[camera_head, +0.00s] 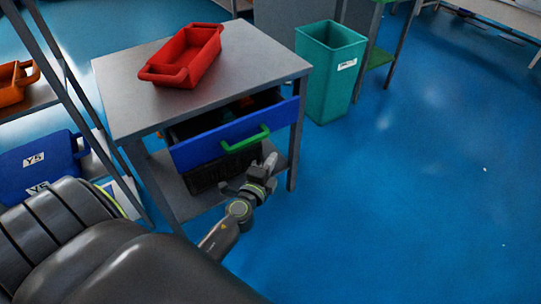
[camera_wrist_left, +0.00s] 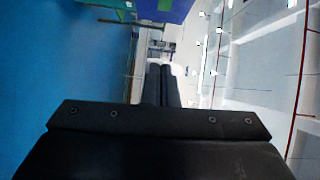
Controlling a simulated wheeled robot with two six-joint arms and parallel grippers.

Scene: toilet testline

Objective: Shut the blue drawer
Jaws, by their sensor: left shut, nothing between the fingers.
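The blue drawer (camera_head: 205,147) sits under the top of a grey table and is pulled partly out, with its dark inside showing behind the front. Its green handle (camera_head: 247,138) is on the right half of the front. My left gripper (camera_head: 269,162) is just below and to the right of the handle, in front of the drawer, and appears apart from it. In the left wrist view the black fingers (camera_wrist_left: 161,84) are together with nothing between them. A blue surface (camera_wrist_left: 175,8) with a bit of green at the top edge there looks like the drawer front. My right gripper is not in view.
A red bin (camera_head: 186,56) stands on the grey table (camera_head: 245,58). A dark crate (camera_head: 208,176) is on the shelf below the drawer. A teal waste bin (camera_head: 328,80) stands right of the table. Blue floor to the right is open.

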